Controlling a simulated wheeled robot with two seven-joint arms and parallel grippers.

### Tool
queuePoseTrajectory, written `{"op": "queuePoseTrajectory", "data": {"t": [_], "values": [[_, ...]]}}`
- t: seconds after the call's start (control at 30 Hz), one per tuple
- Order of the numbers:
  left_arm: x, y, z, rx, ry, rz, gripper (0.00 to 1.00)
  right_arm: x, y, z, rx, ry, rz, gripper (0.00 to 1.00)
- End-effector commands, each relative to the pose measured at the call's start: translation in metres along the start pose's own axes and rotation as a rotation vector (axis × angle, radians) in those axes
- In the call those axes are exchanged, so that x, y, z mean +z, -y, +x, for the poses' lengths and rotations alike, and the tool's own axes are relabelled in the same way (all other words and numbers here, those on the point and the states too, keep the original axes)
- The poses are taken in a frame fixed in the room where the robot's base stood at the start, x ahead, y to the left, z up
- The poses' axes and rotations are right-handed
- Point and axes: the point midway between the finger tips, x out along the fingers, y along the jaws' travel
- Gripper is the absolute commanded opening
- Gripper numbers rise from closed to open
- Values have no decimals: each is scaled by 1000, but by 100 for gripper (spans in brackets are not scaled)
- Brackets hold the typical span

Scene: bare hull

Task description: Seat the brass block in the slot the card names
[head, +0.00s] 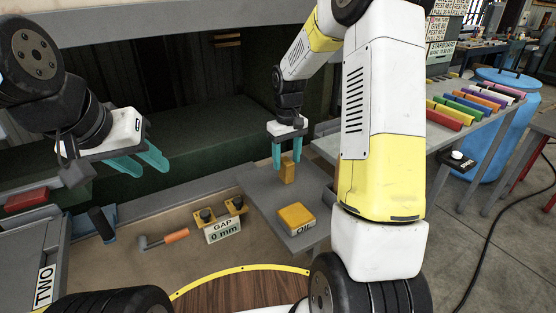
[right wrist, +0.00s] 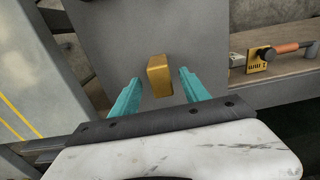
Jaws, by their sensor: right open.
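The brass block (head: 288,171) stands upright on a grey plate (head: 262,190) in the head view. My right gripper (head: 288,160) is open above and around its top. In the right wrist view the brass block (right wrist: 160,76) shows between the two teal fingertips, with a gap on each side. My left gripper (head: 151,171) is open and empty at the left, over the green bench. A card (head: 223,231) reading "GAP 0 mm" stands below two brass pieces with black knobs (head: 207,215). I cannot make out the slot.
A yellow-topped block labelled "OIL" (head: 297,217) sits at the plate's near end. An orange-handled tool (head: 165,239) lies left of the card. A "TWO" label (head: 45,284) is at far left. Several coloured bars (head: 470,107) lie on the right table. A blue barrel (head: 508,110) stands behind.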

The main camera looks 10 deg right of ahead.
Motion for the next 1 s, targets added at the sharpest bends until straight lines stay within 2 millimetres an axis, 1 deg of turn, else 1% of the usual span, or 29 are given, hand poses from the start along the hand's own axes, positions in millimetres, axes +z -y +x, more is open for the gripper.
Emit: {"op": "queuePoseTrajectory", "data": {"t": [0.03,0.1,0.2,0.43,0.47,0.5,0.67,0.7,0.73,1.0], "values": [[0,0,0,0,0,0,36,0,0,8,-1,4,0,54],[0,0,0,0,0,0,36,0,0,17,0,3,1,54],[0,0,0,0,0,0,36,0,0,24,0,0,1,54],[0,0,0,0,0,0,36,0,0,25,0,0,1,54],[0,0,0,0,0,0,36,0,0,25,0,-1,1,50],[0,0,0,0,0,0,36,0,0,25,0,-1,1,42],[0,0,0,0,0,0,36,0,0,24,0,-1,1,10],[0,0,0,0,0,0,36,0,0,24,0,-1,1,3],[0,0,0,0,0,0,36,0,0,24,0,-1,1,0],[0,0,0,0,0,0,36,0,0,24,1,-1,1,0]]}}
